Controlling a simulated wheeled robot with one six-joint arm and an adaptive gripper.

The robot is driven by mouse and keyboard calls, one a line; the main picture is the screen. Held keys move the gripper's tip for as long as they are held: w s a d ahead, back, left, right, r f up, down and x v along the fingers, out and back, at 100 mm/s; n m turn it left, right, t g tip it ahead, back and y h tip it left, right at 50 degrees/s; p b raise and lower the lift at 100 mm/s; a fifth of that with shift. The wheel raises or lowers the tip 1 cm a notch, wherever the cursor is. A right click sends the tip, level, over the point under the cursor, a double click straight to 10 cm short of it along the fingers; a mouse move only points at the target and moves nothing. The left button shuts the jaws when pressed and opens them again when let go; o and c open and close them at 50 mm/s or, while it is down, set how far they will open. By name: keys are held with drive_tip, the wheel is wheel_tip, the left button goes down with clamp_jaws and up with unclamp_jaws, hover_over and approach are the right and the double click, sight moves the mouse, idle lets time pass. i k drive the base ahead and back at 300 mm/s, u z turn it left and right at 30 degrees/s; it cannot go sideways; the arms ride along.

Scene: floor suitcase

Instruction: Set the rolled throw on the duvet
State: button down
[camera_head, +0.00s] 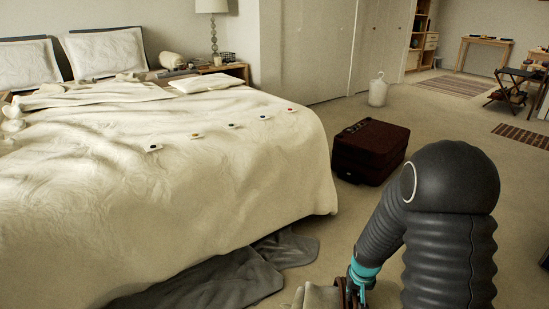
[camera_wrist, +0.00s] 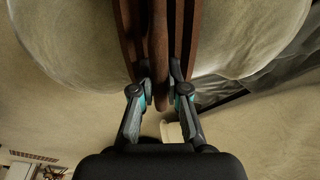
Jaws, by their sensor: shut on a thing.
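The duvet (camera_head: 100,215) is cream and wrinkled and covers the bed at left in the head view. My gripper (camera_wrist: 160,88) is shut on brown strap-like handles (camera_wrist: 158,45) in the wrist view. Pale rounded fabric, seemingly the rolled throw (camera_wrist: 70,40), bulges on both sides of the straps. In the head view, my gripper (camera_head: 354,294) is at the bottom edge, right of the bed and beyond its near side. Part of the pale throw (camera_head: 317,297) shows beside it, mostly cut off by the frame. The throw is apart from the duvet's top.
Several small cards with coloured marks lie across the duvet, one (camera_head: 153,148) near its middle. A grey cloth (camera_head: 225,275) lies on the floor along the bed. A dark red suitcase (camera_head: 371,150) and a white lidded container (camera_head: 378,90) stand on the carpet. Open carpet lies between bed and suitcase.

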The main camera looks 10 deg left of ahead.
sight(242, 101)
drive_tip(key=z, duration=0.7)
drive_tip(key=i, duration=2.2)
drive_tip(key=u, duration=2.05)
